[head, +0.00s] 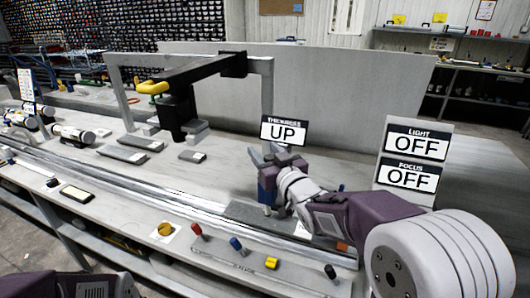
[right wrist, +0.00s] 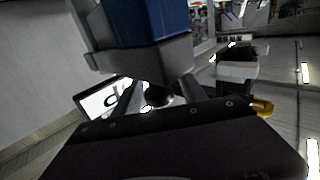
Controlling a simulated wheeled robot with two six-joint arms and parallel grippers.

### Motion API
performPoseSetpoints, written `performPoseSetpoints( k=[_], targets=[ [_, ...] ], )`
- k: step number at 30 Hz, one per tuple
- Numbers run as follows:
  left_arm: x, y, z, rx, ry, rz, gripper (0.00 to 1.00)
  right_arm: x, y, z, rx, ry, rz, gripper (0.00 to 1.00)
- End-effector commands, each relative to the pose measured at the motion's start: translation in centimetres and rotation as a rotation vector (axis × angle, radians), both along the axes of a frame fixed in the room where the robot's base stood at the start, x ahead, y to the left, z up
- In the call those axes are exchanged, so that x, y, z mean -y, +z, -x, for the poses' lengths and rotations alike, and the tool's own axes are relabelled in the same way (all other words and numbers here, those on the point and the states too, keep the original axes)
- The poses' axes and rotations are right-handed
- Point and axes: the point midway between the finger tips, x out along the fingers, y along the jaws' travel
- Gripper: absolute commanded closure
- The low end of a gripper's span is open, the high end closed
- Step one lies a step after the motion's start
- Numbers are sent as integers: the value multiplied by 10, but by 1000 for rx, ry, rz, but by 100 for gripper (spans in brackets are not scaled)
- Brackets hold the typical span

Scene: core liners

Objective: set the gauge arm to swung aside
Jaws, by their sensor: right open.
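A black overhead arm (head: 205,72) with a yellow handle (head: 152,87) reaches left from a grey gantry frame over the bench. A black head hangs from it. I cannot tell whether this or the blue-bodied device is the gauge arm. My right gripper (head: 277,152) is beside the blue device (head: 266,190), in front of a sign reading THICKNESS UP (head: 284,131). In the right wrist view the open fingers (right wrist: 159,92) are below the blue and grey body (right wrist: 158,25), with a dark round knob (right wrist: 158,97) between them. Contact is unclear. My left gripper is out of view.
A panel (head: 411,160) at right reads LIGHT OFF and FOCUS OFF. Flat grey plates (head: 143,143) lie under the gantry.

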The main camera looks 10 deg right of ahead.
Motion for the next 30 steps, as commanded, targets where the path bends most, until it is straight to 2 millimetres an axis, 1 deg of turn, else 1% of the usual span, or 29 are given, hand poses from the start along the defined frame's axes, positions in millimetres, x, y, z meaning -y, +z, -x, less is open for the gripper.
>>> performPoseSetpoints(
  k=[3,4,5,6,9,30],
  targets=[
    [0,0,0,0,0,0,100,0,0,0,0,0,0,51],
    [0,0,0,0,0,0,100,0,0,0,0,0,0,56],
    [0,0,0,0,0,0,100,0,0,0,0,0,0,64],
    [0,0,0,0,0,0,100,0,0,0,0,0,0,76],
    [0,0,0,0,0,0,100,0,0,0,0,0,0,100],
    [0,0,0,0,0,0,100,0,0,1,0,0,0,100]
  ],
)
